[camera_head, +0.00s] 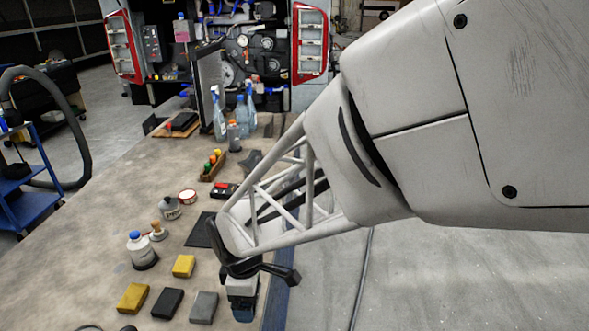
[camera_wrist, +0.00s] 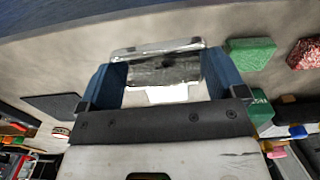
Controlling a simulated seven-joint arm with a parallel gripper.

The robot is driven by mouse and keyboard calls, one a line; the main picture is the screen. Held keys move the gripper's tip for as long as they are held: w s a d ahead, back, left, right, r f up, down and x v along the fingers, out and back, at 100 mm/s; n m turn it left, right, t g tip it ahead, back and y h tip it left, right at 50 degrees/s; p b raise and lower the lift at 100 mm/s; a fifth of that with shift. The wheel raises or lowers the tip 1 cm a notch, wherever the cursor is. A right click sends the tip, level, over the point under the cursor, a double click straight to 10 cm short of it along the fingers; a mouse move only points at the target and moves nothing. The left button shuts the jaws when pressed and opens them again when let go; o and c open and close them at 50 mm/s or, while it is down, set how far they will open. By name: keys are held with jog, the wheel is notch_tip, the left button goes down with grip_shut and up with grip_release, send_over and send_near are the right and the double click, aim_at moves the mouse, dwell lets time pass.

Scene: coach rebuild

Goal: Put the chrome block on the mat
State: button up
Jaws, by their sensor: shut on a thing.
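My gripper (camera_head: 243,308) points down near the right edge of the workbench in the head view. In the wrist view its two blue fingers (camera_wrist: 165,82) are shut on the chrome block (camera_wrist: 163,68), a shiny, mirror-like piece spanning the space between them. In the head view the chrome block cannot be told apart from the gripper. The mat (camera_head: 201,231), a flat dark sheet, lies on the bench beyond the gripper, partly hidden behind my arm. It also shows at the left of the wrist view (camera_wrist: 53,106), apart from the block, with its visible surface bare.
A yellow block (camera_head: 183,266), a gold block (camera_head: 133,297), a black block (camera_head: 167,303) and a grey block (camera_head: 204,307) lie left of the gripper. A white bottle (camera_head: 142,250) and a stamp (camera_head: 157,231) stand near the mat. A green block (camera_wrist: 250,53) lies close to one finger.

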jog(key=shift+m, duration=0.3)
jog(key=w+a, duration=0.2)
jog(key=w, duration=0.2)
jog(key=w+a, duration=0.3)
jog(key=w, duration=0.2)
jog(key=w+a, duration=0.2)
jog(key=w, duration=0.3)
jog(key=shift+w+a+r, duration=0.1)
jog(key=shift+a+r, duration=0.15)
jog(key=shift+r, duration=0.1)
jog(key=shift+w+a, duration=0.1)
jog(key=w+a, duration=0.3)
jog(key=w, duration=0.1)
jog(key=w+a+f, duration=0.1)
jog(key=w+a, duration=0.2)
jog(key=w, duration=0.1)
jog(key=w+a, duration=0.3)
jog(key=w, duration=0.1)
jog(key=shift+w+a+f, duration=0.1)
jog(key=shift+w+f, duration=0.1)
jog(key=shift+w, duration=0.15)
jog(key=shift+f, duration=1.75)
jog(key=shift+f, duration=0.2)
jog(key=o, duration=0.7)
jog(key=shift+o, duration=0.2)
jog(key=shift+r, duration=0.1)
